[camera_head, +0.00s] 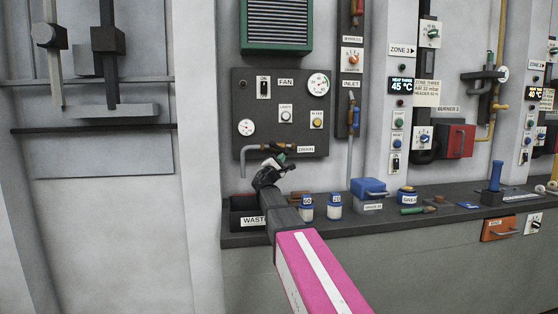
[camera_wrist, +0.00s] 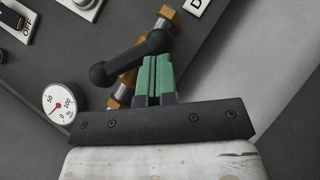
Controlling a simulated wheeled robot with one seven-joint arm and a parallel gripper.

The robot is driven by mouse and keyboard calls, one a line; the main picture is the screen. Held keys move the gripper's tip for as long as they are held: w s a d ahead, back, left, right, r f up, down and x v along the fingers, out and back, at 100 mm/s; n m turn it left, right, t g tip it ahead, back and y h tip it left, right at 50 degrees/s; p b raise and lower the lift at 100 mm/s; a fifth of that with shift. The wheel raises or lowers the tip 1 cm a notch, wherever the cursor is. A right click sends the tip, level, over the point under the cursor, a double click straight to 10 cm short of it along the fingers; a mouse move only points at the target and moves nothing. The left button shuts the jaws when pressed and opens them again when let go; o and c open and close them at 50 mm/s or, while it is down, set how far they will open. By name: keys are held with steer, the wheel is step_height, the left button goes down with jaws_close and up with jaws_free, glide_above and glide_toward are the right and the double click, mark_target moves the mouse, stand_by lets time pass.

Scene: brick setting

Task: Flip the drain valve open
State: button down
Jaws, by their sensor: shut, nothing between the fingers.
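The drain valve sits on a pipe low on the dark panel, beside a label that reads DRAIN (camera_head: 305,149). In the wrist view the valve has a black lever (camera_wrist: 128,60) with a rounded knob at its left end, set across a brass pipe fitting (camera_wrist: 166,14). My gripper (camera_wrist: 157,60) has green fingers pressed together with nothing between them. The fingertips are just below the lever's right end; I cannot tell if they touch it. In the head view my gripper (camera_head: 279,158) is at the valve and partly hides it.
A grey spout (camera_head: 247,155) bends down above a bin labelled WASTE (camera_head: 255,221). A gauge (camera_wrist: 59,103) and switches are on the panel close to my gripper. Jars, a blue box (camera_head: 368,187) and tools stand on the dark counter to the right.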

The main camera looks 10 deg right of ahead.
steer(key=shift+d+r, duration=0.1)
steer(key=shift+d, duration=0.35)
steer(key=shift+d+r, duration=0.15)
steer(key=shift+d, duration=0.3)
steer(key=shift+d+r, duration=0.15)
stand_by(0.4)
steer(key=s+a+f, duration=0.1)
steer(key=s+a, duration=0.8)
steer(key=s, duration=0.2)
steer(key=shift+s+f, duration=0.25)
steer(key=shift+s, duration=0.05)
steer(key=shift+a, duration=0.1)
